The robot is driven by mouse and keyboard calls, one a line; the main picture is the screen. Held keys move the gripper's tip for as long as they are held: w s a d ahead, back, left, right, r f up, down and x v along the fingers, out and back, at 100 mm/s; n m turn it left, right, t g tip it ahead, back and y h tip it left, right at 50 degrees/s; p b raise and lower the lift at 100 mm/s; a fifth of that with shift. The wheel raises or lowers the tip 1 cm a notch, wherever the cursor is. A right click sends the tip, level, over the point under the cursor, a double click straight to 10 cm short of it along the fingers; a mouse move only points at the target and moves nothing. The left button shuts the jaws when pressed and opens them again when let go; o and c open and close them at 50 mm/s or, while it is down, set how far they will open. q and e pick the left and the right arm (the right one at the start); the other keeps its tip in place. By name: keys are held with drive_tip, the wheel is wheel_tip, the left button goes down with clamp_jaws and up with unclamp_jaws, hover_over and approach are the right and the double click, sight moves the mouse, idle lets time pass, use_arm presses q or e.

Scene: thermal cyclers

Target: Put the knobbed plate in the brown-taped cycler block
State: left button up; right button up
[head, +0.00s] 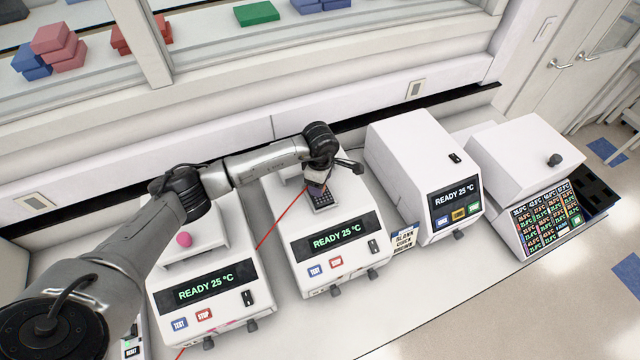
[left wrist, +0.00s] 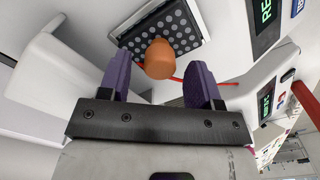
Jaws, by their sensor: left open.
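A dark plate with rows of pale round wells (left wrist: 180,25) and an orange-brown knob (left wrist: 160,58) sits in a pale frame in the left wrist view. In the head view this dark gridded surface (head: 325,204) is on top of the second cycler from the left (head: 345,262). My left gripper (head: 317,187) is directly over it. Its purple fingers (left wrist: 161,75) are open, one on each side of the knob, with gaps showing. I cannot make out brown tape on any cycler. My right gripper is not in view.
A cycler with a pink knob (head: 183,239) on top stands at left. A closed white cycler (head: 415,165) and a unit with a colourful button panel (head: 545,220) stand at right. A small printed card (head: 404,240) is between cyclers. A thin red line (head: 281,220) crosses the bench.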

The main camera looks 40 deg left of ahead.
use_arm(q)
wheel_tip(320, 180, up, 9)
drive_tip(key=b, duration=0.2)
drive_tip(key=shift+f+b, duration=0.15)
drive_tip(key=shift+b, duration=0.2)
drive_tip(key=shift+r, duration=0.95)
